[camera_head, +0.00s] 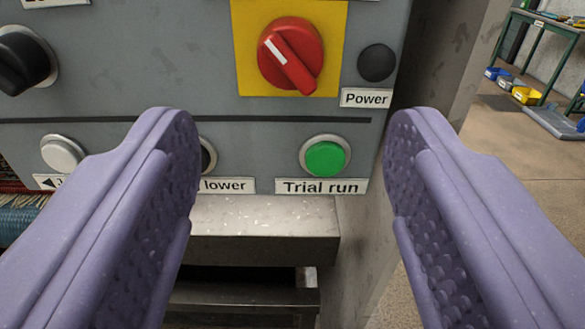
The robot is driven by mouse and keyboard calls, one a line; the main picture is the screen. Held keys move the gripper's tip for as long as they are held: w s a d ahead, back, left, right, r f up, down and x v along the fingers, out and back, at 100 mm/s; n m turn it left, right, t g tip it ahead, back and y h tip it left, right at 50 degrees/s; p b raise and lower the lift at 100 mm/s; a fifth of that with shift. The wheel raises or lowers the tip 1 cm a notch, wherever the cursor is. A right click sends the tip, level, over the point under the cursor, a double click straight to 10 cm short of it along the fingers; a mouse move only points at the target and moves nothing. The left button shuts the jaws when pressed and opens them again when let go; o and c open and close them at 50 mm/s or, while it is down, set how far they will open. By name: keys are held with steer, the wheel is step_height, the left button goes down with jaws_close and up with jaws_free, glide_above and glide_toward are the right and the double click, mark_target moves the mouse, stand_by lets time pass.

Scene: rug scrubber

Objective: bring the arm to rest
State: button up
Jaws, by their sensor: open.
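My gripper (292,140) shows as two purple padded fingers, wide open with nothing between them. It is in front of a grey control panel (180,90). The green Trial run button (325,158) shows in the gap between the fingers, with its label below it. I cannot tell how far the fingertips are from the panel. The left finger partly hides a button (208,157) above the "lower" label.
A red rotary switch (290,52) on a yellow plate sits above, beside a dark round Power lamp (377,62). A black knob (22,60) and white button (62,154) are at left. A metal ledge (262,215) juts out below. Open floor (500,190), bins (526,95) and a green table (548,22) are at right.

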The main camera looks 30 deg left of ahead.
stand_by(0.4)
steer(key=d+r+m+t+h, duration=0.15)
steer(key=d+r+h, duration=0.3)
steer(key=r, duration=0.55)
steer(key=d+r+m+t+h, duration=0.1)
steer(key=d+r+m+h, duration=0.3)
steer(key=r, duration=0.7)
steer(key=s+r+m+g+h, duration=0.1)
steer(key=s+r+g, duration=0.1)
steer(key=s+r, duration=1.2)
steer(key=shift+s+r, duration=0.3)
steer(key=shift+r, duration=0.05)
